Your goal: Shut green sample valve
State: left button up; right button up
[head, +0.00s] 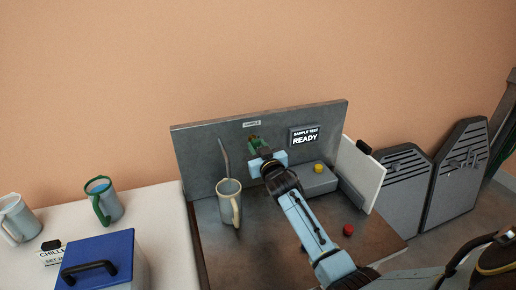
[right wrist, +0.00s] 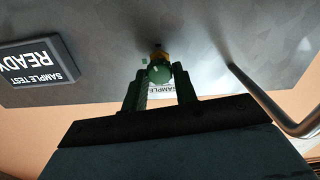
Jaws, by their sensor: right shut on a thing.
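The green sample valve (right wrist: 159,72) has a round green knob on a brass-coloured stem, set in the grey back panel (head: 200,150). My right gripper (right wrist: 158,78) reaches it from the front, with one dark green finger on each side of the knob, and is shut on it. In the head view my right gripper (head: 254,145) is against the panel below the SAMPLE label (head: 251,124) and mostly hides the valve. A bent metal spout (head: 224,158) comes down left of it; it also shows in the right wrist view (right wrist: 270,105). My left gripper is out of view.
A grey mug (head: 229,198) stands below the spout. The display (head: 305,137) reads SAMPLE TEST READY. A yellow button (head: 319,168) and a red button (head: 348,230) are to the right. A blue box (head: 105,257) and two mugs stand on the white table at left.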

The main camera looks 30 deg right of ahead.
jog(key=shift+c, duration=0.4)
jog(key=shift+r+m+p, duration=0.1)
jog(key=shift+m+p, duration=0.5)
jog(key=shift+m, duration=0.6)
jog(key=shift+m+p, duration=0.3)
jog(key=shift+m, duration=0.6)
jog(key=o, duration=1)
jog(key=shift+c, duration=0.2)
jog(key=shift+s, duration=0.1)
jog(key=v, duration=1.3)
jog(key=shift+p, duration=0.4)
